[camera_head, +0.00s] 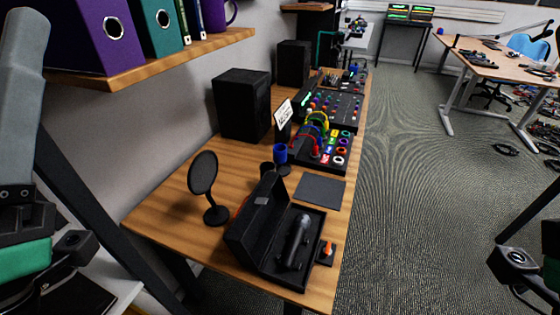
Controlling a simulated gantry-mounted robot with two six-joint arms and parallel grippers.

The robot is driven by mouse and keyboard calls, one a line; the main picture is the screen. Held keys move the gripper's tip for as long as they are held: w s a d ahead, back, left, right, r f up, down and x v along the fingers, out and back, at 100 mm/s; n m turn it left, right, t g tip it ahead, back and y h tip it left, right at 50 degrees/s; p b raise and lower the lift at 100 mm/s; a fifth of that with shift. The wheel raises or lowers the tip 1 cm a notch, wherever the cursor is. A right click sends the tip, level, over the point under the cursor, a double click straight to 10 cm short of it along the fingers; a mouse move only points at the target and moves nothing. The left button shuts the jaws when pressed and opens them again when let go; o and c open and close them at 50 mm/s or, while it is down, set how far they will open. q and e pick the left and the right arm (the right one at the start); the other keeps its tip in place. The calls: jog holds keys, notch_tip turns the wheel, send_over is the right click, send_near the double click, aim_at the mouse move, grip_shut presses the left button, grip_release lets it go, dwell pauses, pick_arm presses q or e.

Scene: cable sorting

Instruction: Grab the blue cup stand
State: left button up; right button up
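A small blue cup (280,153) stands upright on the wooden desk, near its middle. A dark round base (284,169) shows just below it; I cannot tell whether the two are one piece. Dark cylinders (267,169) stand close beside it, partly behind the open black case. Dark and green parts of my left arm show at the left edge, and dark parts of my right arm at the lower right edge. Both are well away from the blue cup. No gripper fingers can be made out on either arm.
An open black case (255,238) with a microphone (298,240) lies in front of the cup. A round pop filter (203,173) stands to its left. A dark mat (320,191) lies to its right. Behind are a cable board (318,160) and speakers (243,103). A shelf (170,60) overhangs the left.

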pick_arm(q)
jog(key=o, duration=0.9)
jog(key=shift+c, duration=0.2)
